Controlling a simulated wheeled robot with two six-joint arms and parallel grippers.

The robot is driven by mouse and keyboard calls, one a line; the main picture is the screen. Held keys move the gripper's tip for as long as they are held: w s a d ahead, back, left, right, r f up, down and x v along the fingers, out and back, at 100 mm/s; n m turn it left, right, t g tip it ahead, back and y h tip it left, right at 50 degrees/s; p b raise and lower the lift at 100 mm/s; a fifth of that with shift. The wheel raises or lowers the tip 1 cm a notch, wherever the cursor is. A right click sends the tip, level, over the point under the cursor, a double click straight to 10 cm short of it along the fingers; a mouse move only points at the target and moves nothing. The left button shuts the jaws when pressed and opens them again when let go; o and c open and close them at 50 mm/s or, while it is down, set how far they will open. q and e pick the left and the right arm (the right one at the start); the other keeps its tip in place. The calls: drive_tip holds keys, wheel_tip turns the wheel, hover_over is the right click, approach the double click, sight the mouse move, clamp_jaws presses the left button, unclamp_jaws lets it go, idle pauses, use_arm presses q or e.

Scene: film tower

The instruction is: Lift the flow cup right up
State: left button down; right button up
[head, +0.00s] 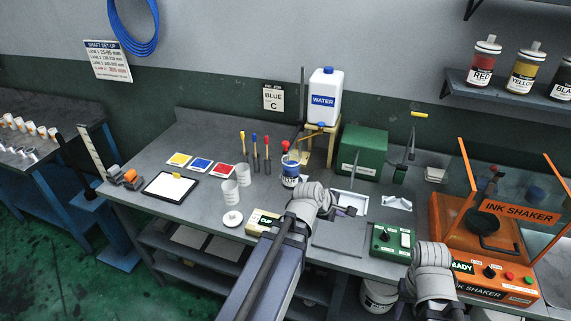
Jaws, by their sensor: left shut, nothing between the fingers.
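A blue-labelled ink can (290,173) stands on the bench in front of the water container. A cream block (261,222) labelled "CUP" sits nearer the front edge, partly behind my left arm. My left gripper (347,211) is shut and empty, right of the can and apart from it. My right arm's wrist shows at the lower right, but its fingers do not.
The water container (323,98) stands on a wooden stand behind the can. A green control box (392,241) and the orange ink shaker (495,215) stand to the right.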

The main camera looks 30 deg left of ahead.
use_arm(q)
drive_tip(key=w+a+r+n+t+y+b, duration=0.1)
drive_tip(key=a+r+n+t+y, duration=0.2)
drive_tip(key=a+n, duration=0.8)
drive_tip(key=a+r+n+t+y+b, duration=0.25)
drive_tip(key=a+n, duration=0.65)
drive_tip(key=a, duration=0.5)
drive_tip(key=b+x, duration=0.2)
drive_tip(key=x, duration=0.8)
drive_tip(key=shift+w+d+r, duration=0.2)
drive_tip(key=shift+r, duration=0.2)
drive_tip(key=shift+r+t+y, duration=0.15)
drive_tip(key=shift+t+y, duration=0.1)
wheel_tip(320, 180, up, 20)
drive_tip(key=p, duration=2)
drive_tip(key=shift+a+r, duration=0.15)
drive_tip(key=shift+w, duration=0.1)
drive_tip(key=shift+r, duration=0.1)
